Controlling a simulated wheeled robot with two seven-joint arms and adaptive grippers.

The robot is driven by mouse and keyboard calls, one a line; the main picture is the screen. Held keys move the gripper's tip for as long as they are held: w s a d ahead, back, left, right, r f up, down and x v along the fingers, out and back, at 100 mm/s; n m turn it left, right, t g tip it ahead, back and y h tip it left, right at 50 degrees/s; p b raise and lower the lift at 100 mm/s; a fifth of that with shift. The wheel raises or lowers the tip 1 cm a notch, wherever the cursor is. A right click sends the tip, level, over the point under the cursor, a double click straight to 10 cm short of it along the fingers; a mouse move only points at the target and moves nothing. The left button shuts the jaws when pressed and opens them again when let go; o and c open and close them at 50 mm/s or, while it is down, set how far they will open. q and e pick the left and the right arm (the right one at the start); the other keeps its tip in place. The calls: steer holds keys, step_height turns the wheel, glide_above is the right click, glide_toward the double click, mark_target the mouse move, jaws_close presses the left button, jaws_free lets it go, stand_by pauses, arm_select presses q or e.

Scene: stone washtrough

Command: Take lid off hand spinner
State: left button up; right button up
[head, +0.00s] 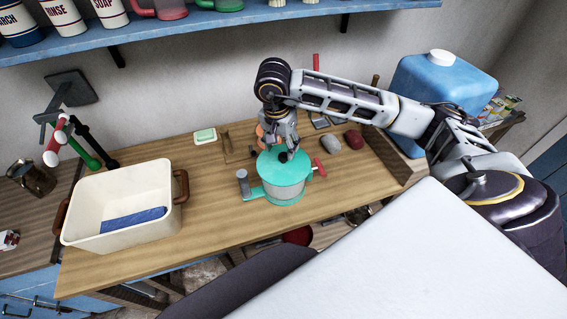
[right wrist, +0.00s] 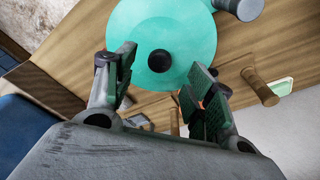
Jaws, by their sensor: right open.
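The hand spinner (head: 285,188) stands on the wooden worktop, with a turquoise base, a pale drum and a grey-topped post at its left. Its turquoise lid (head: 270,170) is on top, with a dark round knob that also shows in the right wrist view (right wrist: 159,61). My right gripper (head: 285,150) is over the lid, pointing down. In the right wrist view its two fingers (right wrist: 160,75) are spread, with the knob between them in the picture and no visible contact. I cannot tell the height gap. My left gripper is not in view.
A cream tub (head: 90,205) with a blue item stands at the left of the worktop (head: 215,222). A green soap dish (head: 205,136), a grey stone (head: 327,141) and a dark red lump (head: 354,139) lie behind the spinner. A blue canister (head: 435,85) stands at right.

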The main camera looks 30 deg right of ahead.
mark_target(283, 155)
steer(key=shift+d+f, duration=0.1)
steer(key=shift+f, duration=0.35)
steer(key=shift+f, duration=0.1)
steer(key=shift+w+d+f+p, duration=0.15)
steer(key=shift+f+p, duration=0.15)
steer(key=shift+f, duration=0.3)
steer(key=shift+d+f+p, duration=0.1)
steer(key=shift+f+p, duration=0.15)
steer(key=shift+f, duration=0.3)
steer(key=shift+w+d+f, duration=0.1)
steer(key=shift+f, duration=0.55)
steer(key=shift+w+d+f, duration=0.1)
steer(key=shift+f, duration=0.55)
jaws_close()
